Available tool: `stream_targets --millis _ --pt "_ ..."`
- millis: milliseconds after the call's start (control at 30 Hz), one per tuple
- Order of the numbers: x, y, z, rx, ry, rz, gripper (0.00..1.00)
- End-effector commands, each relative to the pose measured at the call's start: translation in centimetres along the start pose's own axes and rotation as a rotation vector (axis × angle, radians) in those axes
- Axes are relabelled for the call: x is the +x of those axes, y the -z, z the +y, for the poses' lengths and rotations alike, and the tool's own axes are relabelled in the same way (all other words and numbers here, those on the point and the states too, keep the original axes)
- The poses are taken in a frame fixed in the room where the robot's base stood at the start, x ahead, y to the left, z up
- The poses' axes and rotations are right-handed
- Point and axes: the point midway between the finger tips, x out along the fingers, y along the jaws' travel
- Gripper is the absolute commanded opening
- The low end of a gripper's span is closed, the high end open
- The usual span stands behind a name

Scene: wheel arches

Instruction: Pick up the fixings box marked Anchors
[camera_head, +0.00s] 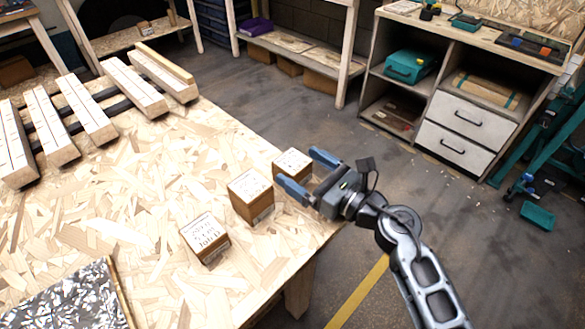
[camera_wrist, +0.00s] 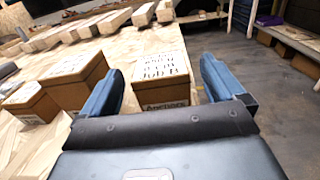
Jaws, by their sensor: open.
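Three brown fixings boxes with white written tops stand in a row on the chipboard table. The far-right box (camera_head: 293,163) is nearest my gripper (camera_head: 303,174). In the wrist view this box (camera_wrist: 162,68) sits ahead, between my two blue fingers, and its front label appears to read "Anchors"; its lower front is partly hidden by my gripper's body. My gripper is open, with a finger on either side and nothing clamped. The middle box (camera_head: 250,195) and the near box (camera_head: 205,238) are to the left; their front labels are not readable.
Several wooden beams (camera_head: 80,108) lie at the table's back left. A speckled panel (camera_head: 70,300) lies at the near left. The table's right edge runs close beside the boxes. Open floor separates it from a drawer cabinet (camera_head: 465,125).

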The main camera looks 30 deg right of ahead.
Motion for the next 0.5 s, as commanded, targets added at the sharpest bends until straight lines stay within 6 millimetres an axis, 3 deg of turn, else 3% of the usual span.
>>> stream_targets --millis 333,500 --pt "4.1 0.6 0.0 0.0 0.0 -0.001 0.96" --pt "5.2 0.7 0.0 0.0 0.0 0.0 0.96"
